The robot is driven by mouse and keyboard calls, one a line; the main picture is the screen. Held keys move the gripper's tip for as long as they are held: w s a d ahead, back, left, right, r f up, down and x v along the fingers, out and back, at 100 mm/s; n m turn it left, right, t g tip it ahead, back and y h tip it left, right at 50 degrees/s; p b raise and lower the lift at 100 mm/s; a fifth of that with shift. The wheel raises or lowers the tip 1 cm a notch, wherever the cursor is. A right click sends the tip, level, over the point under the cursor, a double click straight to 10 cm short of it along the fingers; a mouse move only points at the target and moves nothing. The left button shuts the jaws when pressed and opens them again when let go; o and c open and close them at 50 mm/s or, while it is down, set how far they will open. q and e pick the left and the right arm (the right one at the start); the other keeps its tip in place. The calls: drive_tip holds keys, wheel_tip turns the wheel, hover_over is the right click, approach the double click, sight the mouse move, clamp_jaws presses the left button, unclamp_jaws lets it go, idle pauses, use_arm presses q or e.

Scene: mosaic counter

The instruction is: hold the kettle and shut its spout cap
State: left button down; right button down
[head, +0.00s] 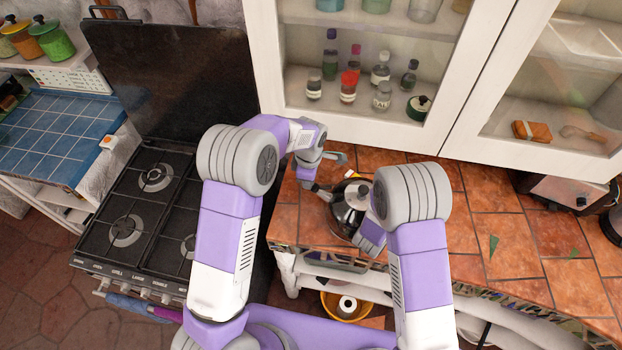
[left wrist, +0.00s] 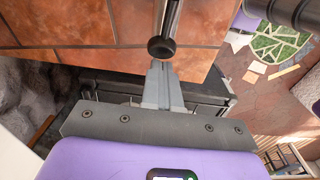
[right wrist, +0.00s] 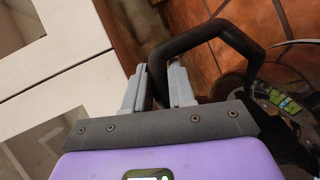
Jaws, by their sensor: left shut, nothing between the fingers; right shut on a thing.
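The silver kettle (head: 345,217) stands on the tiled counter between my arms, partly hidden by my right arm. Its spout points toward my left gripper. In the left wrist view the metal spout (left wrist: 171,18) ends in a round black cap (left wrist: 161,48); I cannot tell whether the cap sits fully shut. My left gripper (left wrist: 163,70) is shut and empty, its fingertips right by the cap; contact is unclear. In the right wrist view my right gripper (right wrist: 160,68) is shut on the kettle's black angular handle (right wrist: 235,38). The right fingers are hidden in the head view.
A gas stove (head: 135,215) is left of the counter. A white glass-door cabinet (head: 375,125) with bottles stands behind the kettle. The tiled counter (head: 490,230) is mostly clear to the right, with a metal appliance (head: 562,190) at its back. A yellow bowl (head: 328,304) is below.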

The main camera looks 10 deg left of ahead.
use_arm(q)
drive_tip(key=shift+a, duration=0.1)
use_arm(e)
drive_tip(key=shift+r, duration=0.1)
use_arm(q)
drive_tip(key=shift+d, duration=0.2)
drive_tip(key=shift+d, duration=0.1)
drive_tip(key=shift+d+r, duration=0.1)
drive_tip(key=shift+d, duration=0.55)
use_arm(e)
drive_tip(key=shift+a, duration=0.1)
use_arm(q)
drive_tip(key=shift+s, duration=0.1)
drive_tip(key=a+r, duration=1)
drive_tip(key=shift+a, duration=0.25)
